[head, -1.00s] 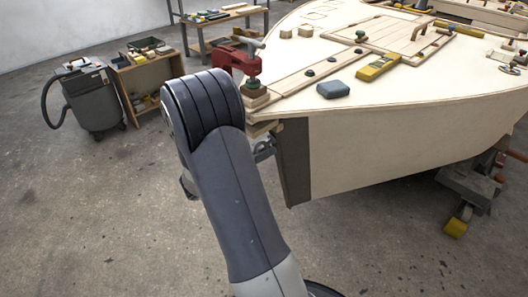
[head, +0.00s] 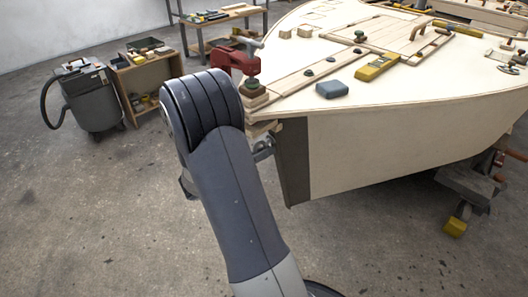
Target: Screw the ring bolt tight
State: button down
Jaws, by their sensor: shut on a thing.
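My arm stands in front of the hull's bow and hides most of my gripper. A small grey metal end of my gripper (head: 263,148) shows between my arm and the dark stem (head: 294,163) of the plywood hull (head: 390,150). It is right at the stem, just below the deck edge, and is shut on the ring bolt. The ring bolt cannot be made out apart from the gripper, so its depth in the stem cannot be told.
A red clamp (head: 236,60) sits on the bow tip above. A blue-grey block (head: 332,89) and a yellow tool (head: 377,67) lie on the deck. A vacuum (head: 92,100) and a wooden cabinet (head: 144,85) stand at left. The floor in front is clear.

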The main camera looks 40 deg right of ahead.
jog(key=shift+w, duration=0.25)
jog(key=c, duration=1.5)
grip_release()
jog(key=shift+f, duration=0.1)
jog(key=a+p, duration=0.1)
jog(key=a, duration=0.2)
jog(key=a+p, duration=0.1)
jog(key=a, duration=0.3)
jog(key=w+a+p, duration=0.1)
jog(key=a, duration=0.3)
